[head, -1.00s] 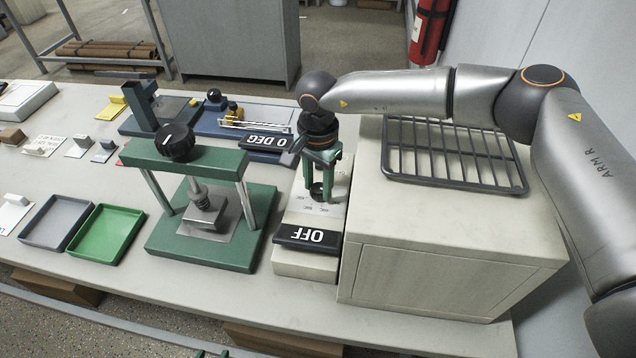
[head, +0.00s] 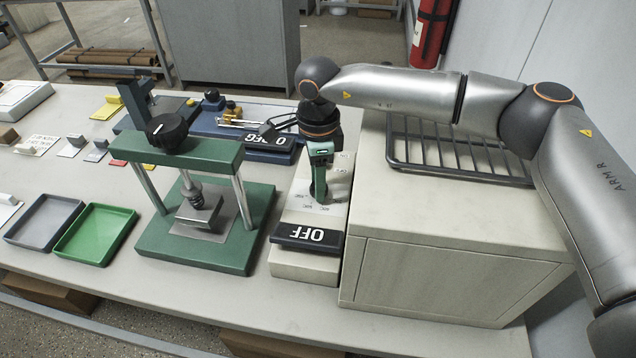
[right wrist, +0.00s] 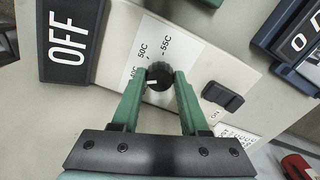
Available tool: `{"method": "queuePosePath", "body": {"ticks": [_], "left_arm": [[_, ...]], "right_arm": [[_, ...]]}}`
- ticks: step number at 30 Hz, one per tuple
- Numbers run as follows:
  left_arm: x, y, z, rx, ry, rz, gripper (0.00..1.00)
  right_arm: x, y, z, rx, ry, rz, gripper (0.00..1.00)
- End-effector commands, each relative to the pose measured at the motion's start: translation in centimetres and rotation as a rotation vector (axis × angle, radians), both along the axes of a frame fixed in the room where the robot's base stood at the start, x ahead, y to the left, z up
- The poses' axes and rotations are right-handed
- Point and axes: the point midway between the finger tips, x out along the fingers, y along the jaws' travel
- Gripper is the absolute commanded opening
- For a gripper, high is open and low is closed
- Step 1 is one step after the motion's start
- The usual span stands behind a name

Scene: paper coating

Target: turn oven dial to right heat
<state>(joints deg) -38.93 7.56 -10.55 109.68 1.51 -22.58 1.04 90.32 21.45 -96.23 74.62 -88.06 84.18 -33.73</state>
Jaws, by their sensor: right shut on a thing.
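The oven dial (right wrist: 159,77) is a small black knob with a white pointer mark on a white scale plate (right wrist: 170,40) printed 50C and 55C, with another label partly hidden. In the right wrist view its white mark lies toward the left, near the partly hidden label. My right gripper (right wrist: 160,84) has its green fingers shut on the dial, one on each side. In the head view the right gripper (head: 320,188) points down onto the control box (head: 306,263), hiding the dial. A black sign reading OFF (head: 307,237) is on the box's near end. My left gripper is not in view.
The cream oven (head: 440,255) with a dark wire rack (head: 460,152) on top stands right of the box. A green press (head: 200,245) stands to the left. A black rocker switch (right wrist: 223,97) is beside the dial. A 0 DEG sign (head: 268,142) lies behind.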

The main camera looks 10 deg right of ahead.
Motion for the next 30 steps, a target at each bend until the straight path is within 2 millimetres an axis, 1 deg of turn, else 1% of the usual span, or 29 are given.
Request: {"method": "queuePosePath", "body": {"ticks": [9, 23, 24, 30], "left_arm": [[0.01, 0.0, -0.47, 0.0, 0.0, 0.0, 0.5], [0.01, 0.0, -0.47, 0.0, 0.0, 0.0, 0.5], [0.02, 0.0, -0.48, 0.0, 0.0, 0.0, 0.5], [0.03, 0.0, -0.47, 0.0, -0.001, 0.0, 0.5]], "right_arm": [[0.07, -0.06, 0.04, -0.001, -0.002, -0.092, 0.0], [0.08, -0.06, 0.08, -0.001, -0.002, -0.102, 0.0], [0.08, -0.06, 0.08, -0.001, -0.002, -0.102, 0.48], [0.06, -0.04, 0.05, -0.001, -0.001, -0.101, 0.71]]}}
